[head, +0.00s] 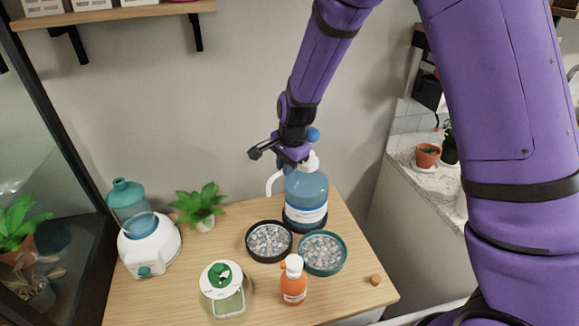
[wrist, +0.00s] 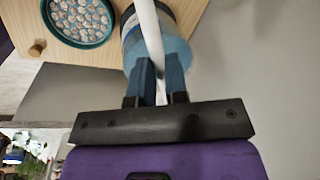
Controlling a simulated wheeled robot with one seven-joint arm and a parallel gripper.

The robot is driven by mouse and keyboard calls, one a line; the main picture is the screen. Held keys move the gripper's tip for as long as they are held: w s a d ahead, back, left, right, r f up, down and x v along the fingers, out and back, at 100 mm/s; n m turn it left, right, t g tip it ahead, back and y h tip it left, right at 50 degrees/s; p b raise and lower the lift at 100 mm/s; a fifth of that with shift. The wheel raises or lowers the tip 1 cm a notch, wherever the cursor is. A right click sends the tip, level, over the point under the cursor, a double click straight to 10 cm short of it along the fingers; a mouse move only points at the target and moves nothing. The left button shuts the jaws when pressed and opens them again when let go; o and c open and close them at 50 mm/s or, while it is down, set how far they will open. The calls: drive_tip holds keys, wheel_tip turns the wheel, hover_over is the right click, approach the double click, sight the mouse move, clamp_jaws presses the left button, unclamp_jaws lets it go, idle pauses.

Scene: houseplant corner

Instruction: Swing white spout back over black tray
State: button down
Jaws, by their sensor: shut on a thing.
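A blue see-through bottle (head: 307,190) with a white label stands at the back of the wooden table. Its white spout (head: 271,184) bends out to the left and down, on the side of the black tray (head: 268,261); I cannot tell whether its tip is right over the tray. The tray holds pebbles. My gripper (head: 297,165) is at the bottle's top. In the wrist view my gripper (wrist: 160,65) is shut on the white spout (wrist: 150,38), which runs between the two fingers. The fingers partly hide the bottle (wrist: 179,50) there.
A teal tray (head: 324,273) of pebbles sits right of the black one. A wooden knob (head: 375,280) lies near the right edge.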

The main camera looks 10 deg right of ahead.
drive_tip(key=shift+w+r, duration=0.1)
idle(0.4)
drive_tip(key=c, duration=1.1)
unclamp_jaws()
drive_tip(key=shift+s+d+r, duration=0.2)
drive_tip(key=shift+s+r, duration=0.1)
drive_tip(key=shift+r, duration=1.45)
drive_tip(key=shift+s+d+r, duration=0.15)
drive_tip(key=shift+s+r, duration=0.15)
drive_tip(key=shift+r, duration=1.45)
drive_tip(key=shift+s+d+r, duration=0.2)
drive_tip(key=shift+s+r, duration=0.1)
drive_tip(key=shift+r, duration=1.45)
